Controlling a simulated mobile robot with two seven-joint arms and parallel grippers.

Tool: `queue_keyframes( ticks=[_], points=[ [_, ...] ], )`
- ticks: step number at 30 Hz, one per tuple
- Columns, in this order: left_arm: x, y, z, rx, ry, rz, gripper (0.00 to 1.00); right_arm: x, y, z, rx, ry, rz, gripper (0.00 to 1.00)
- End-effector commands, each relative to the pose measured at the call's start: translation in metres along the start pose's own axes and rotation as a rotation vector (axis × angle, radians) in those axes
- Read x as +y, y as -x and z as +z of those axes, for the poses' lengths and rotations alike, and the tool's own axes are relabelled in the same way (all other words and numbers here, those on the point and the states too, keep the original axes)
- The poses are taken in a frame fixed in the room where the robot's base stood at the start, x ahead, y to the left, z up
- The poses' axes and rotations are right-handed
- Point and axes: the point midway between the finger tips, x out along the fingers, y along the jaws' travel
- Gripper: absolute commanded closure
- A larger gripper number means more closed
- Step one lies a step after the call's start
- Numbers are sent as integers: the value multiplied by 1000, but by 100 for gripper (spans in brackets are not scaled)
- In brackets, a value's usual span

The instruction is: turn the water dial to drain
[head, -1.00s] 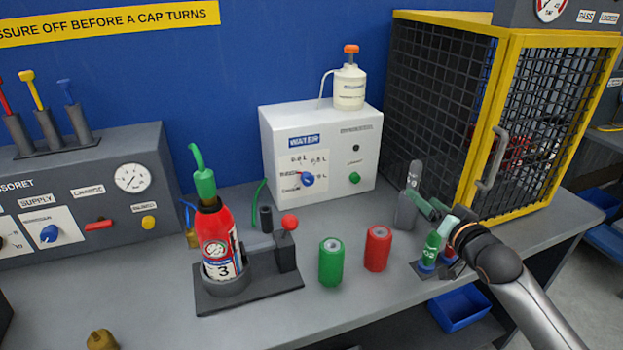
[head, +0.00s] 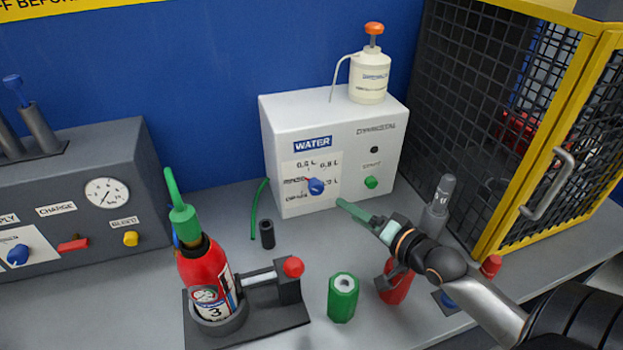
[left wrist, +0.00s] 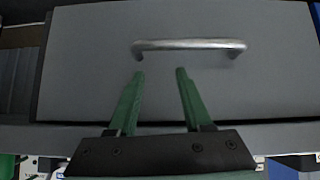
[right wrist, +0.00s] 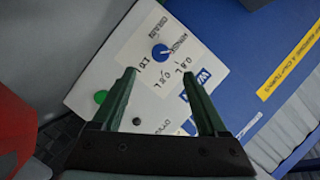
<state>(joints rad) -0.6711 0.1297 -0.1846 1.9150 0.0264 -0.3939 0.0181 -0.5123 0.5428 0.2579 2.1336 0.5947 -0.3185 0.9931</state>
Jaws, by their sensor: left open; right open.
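The white water unit (head: 290,130) stands against the blue wall. Its blue water dial (head: 316,186) sits on a panel with volume, rinse and drain labels. The dial's small red mark points up and left, toward the rinse label. My right gripper (head: 345,206) is open and empty, in front of the unit, right of and below the dial. In the right wrist view the dial (right wrist: 160,52) lies beyond the open fingertips (right wrist: 156,72), apart from them. My left gripper (left wrist: 160,72) is open before a grey drawer with a silver handle (left wrist: 190,45).
A green start button (head: 371,182) is right of the dial. A red extinguisher (head: 205,275) stands in a holder at left. A green cylinder (head: 342,298) and a red cylinder (head: 396,285) stand below my right arm. The yellow-framed cage (head: 505,170) is at right.

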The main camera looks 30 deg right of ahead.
Motion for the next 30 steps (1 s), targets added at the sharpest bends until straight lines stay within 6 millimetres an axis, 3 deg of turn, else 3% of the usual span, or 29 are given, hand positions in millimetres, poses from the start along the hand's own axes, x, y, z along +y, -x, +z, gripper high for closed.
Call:
queue_keyframes(
  ticks=[8,30],
  points=[
    [0,2,3,-7,1,0,50,0,-12,-1,2,0,-1,24],
    [0,4,4,-11,0,0,50,0,-116,-1,2,1,0,24]
  ],
)
